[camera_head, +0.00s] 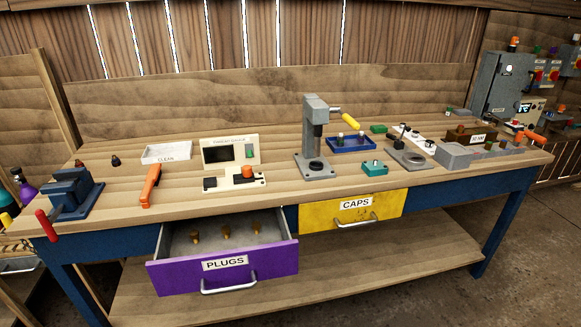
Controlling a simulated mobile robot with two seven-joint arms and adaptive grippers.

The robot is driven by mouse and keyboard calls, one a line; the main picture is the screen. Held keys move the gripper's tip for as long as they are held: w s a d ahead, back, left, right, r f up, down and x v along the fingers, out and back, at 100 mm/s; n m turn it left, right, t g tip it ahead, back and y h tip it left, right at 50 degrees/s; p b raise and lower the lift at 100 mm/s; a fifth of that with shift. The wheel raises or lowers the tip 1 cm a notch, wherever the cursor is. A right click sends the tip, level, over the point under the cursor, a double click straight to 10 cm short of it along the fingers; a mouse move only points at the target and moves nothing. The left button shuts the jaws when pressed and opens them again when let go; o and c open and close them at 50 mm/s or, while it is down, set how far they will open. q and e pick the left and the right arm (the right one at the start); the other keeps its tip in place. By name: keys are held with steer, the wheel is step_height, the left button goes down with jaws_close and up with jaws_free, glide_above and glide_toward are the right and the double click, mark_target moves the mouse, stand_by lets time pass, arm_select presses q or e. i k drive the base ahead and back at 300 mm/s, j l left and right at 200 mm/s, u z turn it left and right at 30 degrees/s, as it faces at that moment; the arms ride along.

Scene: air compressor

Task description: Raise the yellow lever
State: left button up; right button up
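The yellow lever (350,122) sticks out to the right from the upper part of a grey press (310,110). It slants down and to the right from its pivot. The press stands upright near the middle of the workbench, on a square base with a round seat. Neither of my grippers is in view, and nothing touches the lever.
The purple PLUGS drawer (225,268) is pulled out; the yellow CAPS drawer (322,218) looks shut.

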mark_target(346, 117)
steer(key=i+l+u, duration=0.15)
steer(key=l, duration=0.35)
steer(key=i+l+u, duration=0.1)
steer(key=l, duration=0.35)
steer(key=i+l+u, duration=0.15)
steer(key=l, duration=0.4)
steer(key=i+l+u, duration=0.15)
steer(key=l, duration=0.35)
steer(key=k, duration=0.05)
